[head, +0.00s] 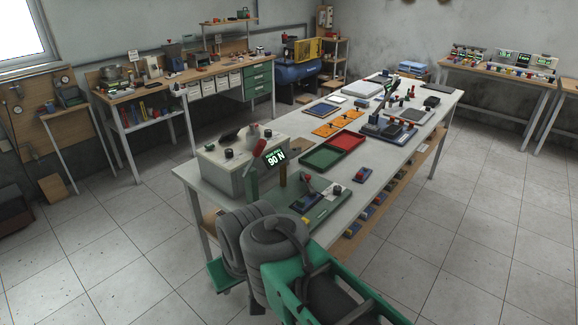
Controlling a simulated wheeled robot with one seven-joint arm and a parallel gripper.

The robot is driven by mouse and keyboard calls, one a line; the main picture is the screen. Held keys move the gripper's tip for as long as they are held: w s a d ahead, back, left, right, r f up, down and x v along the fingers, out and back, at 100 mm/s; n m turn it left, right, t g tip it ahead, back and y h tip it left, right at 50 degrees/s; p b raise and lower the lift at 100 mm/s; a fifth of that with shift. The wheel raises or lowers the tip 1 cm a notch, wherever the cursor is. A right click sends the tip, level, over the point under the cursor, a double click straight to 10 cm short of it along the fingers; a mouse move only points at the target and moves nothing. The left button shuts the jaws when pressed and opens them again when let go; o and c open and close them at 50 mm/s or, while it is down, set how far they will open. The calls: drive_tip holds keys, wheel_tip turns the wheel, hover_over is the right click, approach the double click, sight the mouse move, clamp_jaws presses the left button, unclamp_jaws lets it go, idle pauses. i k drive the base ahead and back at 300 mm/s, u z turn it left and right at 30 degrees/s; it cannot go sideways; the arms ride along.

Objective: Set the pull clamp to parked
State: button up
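No part in the head view can be surely told as the pull clamp. At the near left end of the long grey table stands a light grey box (228,168) with dark knobs on top. A red-handled part (260,147) leans at its right side, beside a small dark display (277,157) reading "90 N". On a green mat in front of it sits a small dark blue fixture (305,201) with a red-topped upright part (307,181). The clamp's setting is too small to read. My gripper's fingers do not show in this view.
A green tray (321,159) and a red tray (347,142) lie mid-table, with orange plates (338,122) behind. A small blue block with a red knob (361,174) lies near the right edge. Benches line the back wall. Tiled floor (440,240) is clear on the right.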

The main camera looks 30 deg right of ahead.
sight(306, 178)
drive_tip(key=z, duration=0.55)
drive_tip(key=i, duration=0.95)
drive_tip(key=z, duration=0.8)
